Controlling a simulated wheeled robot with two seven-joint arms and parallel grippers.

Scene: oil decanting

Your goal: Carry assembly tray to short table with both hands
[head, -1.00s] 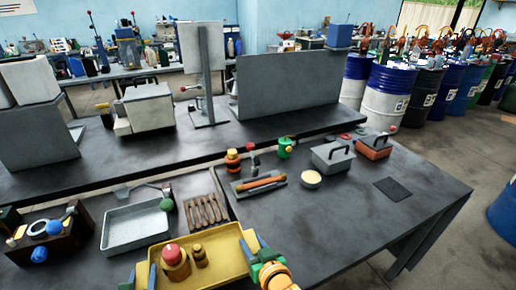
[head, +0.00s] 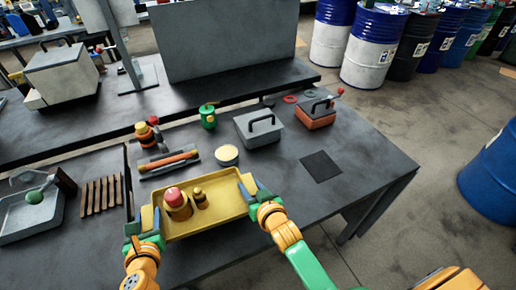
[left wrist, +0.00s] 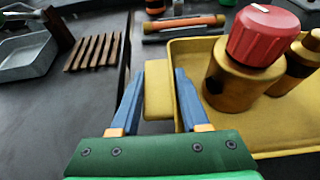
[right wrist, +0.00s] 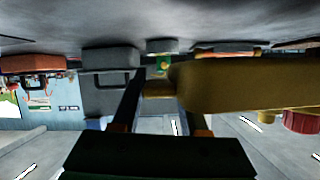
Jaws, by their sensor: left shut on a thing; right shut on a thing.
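The yellow assembly tray (head: 222,212) is near the front of the dark table in the head view. It carries a brass cylinder with a red cap (head: 177,203) and a smaller brass piece (head: 200,198), both upright. My left gripper (head: 146,226) is shut on the tray's left handle, which shows between its blue fingers in the left wrist view (left wrist: 158,90). My right gripper (head: 256,192) is shut on the tray's right handle; the right wrist view shows that handle (right wrist: 158,88) between dark fingers. I cannot tell whether the tray's underside touches the table.
Behind the tray are a rod in a holder (head: 168,163), a cream round dish (head: 227,154), a grey box (head: 258,128) and an orange-red box (head: 316,113). A dark square mat (head: 321,167) lies on the right. A slatted wooden rack (head: 101,197) and metal tray (head: 30,215) are at left.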

